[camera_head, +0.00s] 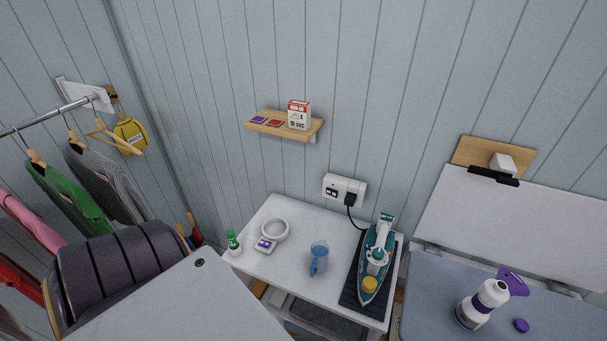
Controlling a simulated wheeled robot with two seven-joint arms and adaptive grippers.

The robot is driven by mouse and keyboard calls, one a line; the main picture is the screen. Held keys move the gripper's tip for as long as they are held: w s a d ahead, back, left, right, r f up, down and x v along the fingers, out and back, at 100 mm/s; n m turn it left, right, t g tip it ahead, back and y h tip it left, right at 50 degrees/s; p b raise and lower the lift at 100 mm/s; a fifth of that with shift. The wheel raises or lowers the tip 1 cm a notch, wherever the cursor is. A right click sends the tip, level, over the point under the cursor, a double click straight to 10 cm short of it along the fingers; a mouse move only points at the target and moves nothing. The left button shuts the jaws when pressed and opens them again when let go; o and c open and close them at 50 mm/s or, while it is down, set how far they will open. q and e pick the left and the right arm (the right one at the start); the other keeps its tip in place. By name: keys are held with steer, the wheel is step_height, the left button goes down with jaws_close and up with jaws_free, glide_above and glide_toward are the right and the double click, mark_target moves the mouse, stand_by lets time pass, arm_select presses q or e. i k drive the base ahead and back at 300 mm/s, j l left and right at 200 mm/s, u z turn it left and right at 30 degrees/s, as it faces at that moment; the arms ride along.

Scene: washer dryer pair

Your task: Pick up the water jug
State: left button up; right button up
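The water jug (319,258) is a small translucent blue jug with a handle. It stands upright on the white table (287,226), near the middle, left of the iron. Nothing touches it. Neither of my grippers shows in the head view.
A teal iron (377,262) stands on a dark mat right of the jug, its cord running to a wall socket (345,190). A white ring-shaped item (274,230) and a green bottle (233,242) stand left.

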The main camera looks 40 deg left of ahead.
mark_target(320, 249)
steer(key=j+u, duration=0.15)
steer(key=u, duration=1)
steer(key=k+l+z, duration=0.05)
